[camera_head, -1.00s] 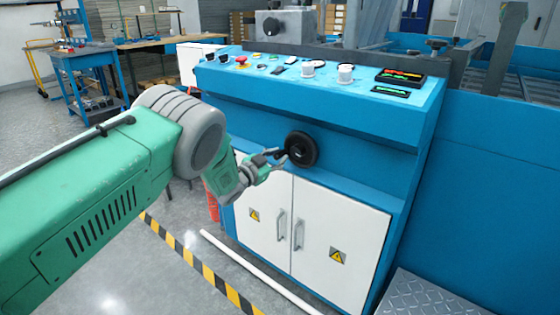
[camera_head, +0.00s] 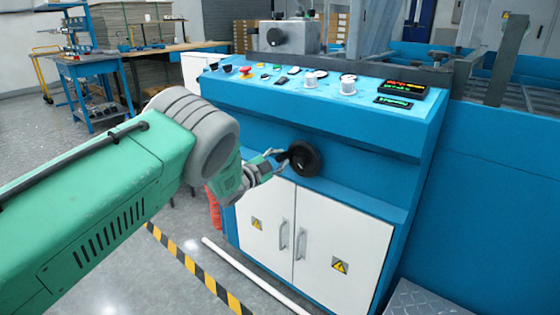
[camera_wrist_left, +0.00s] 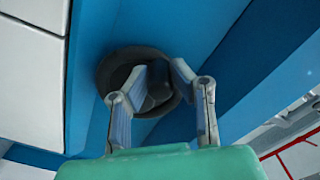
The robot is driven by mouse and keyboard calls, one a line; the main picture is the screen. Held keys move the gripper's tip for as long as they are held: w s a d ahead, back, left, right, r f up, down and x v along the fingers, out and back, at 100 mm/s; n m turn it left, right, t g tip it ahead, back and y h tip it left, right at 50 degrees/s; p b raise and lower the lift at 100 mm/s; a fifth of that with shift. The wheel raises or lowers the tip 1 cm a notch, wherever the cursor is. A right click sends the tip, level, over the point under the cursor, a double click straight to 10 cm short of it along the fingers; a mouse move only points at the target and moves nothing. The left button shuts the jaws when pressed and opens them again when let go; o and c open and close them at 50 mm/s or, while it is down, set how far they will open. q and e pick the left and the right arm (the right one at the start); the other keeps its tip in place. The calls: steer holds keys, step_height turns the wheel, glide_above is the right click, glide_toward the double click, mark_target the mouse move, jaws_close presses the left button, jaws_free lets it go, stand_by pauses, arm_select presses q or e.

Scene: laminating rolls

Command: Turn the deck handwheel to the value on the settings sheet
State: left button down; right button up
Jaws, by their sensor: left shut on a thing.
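The black deck handwheel (camera_head: 304,158) sits on the blue front of the machine, above the white cabinet doors. My left gripper (camera_head: 280,156) reaches it from the left and is shut on its crank handle, at the wheel's left side. In the left wrist view the dark handwheel (camera_wrist_left: 112,72) is behind the two fingers (camera_wrist_left: 160,75), which close around the handle. The handle is partly hidden by the fingers. No settings sheet can be made out. My right gripper is not in view.
The machine's sloping control panel (camera_head: 290,98) carries buttons, white knobs and a lit display (camera_head: 402,88). White cabinet doors (camera_head: 340,235) with handles are below. A white pipe (camera_head: 245,270) and striped floor tape (camera_head: 190,262) lie in front. A blue cart (camera_head: 92,75) stands at the back left.

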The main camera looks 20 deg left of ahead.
arm_select(q)
steer(key=shift+d+f, duration=0.1)
steer(key=c, duration=1.4)
jaws_free()
steer(key=shift+s, duration=0.25)
steer(key=v, duration=1.1)
steer(key=shift+s+a, duration=0.2)
steer(key=shift+s, duration=0.05)
